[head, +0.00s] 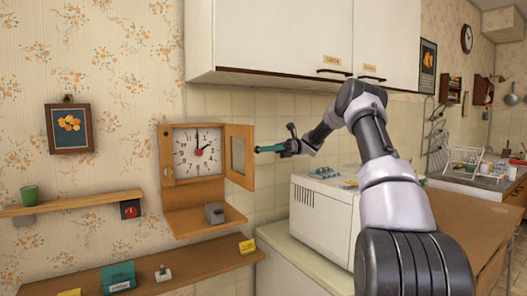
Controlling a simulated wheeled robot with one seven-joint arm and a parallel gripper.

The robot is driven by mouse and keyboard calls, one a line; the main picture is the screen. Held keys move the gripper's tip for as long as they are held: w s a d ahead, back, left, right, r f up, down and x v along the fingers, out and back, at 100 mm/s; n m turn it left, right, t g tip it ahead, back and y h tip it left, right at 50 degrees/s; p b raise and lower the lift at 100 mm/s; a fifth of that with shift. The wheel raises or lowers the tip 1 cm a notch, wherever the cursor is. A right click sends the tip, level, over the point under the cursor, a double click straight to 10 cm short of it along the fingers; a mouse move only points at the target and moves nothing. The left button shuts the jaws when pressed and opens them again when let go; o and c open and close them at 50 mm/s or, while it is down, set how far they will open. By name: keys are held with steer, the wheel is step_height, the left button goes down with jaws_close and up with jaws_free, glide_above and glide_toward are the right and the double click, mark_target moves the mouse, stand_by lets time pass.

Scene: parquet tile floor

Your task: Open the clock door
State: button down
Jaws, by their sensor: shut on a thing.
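The wall clock (197,153) has a white face in a wooden case, left of the middle in the head view. Its clock door (248,134), a wooden frame with a pane, stands swung out to the right of the case, and the face is uncovered. My gripper (258,149) reaches in from the right. Its teal end is shut at the door's outer right edge. The exact contact is small in this view.
Below the face, the wooden case has a ledge with a grey block (214,213). A white microwave-like box (323,215) stands under my arm on the counter. White cupboards (290,38) hang above. Wooden shelves (205,264) with small objects lie left and below.

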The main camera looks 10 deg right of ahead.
steer(key=c, duration=0.5)
jaws_free()
steer(key=shift+c, duration=0.2)
steer(key=shift+d, duration=0.1)
steer(key=v, duration=1)
steer(key=shift+w+d, duration=0.15)
steer(key=shift+d, duration=0.15)
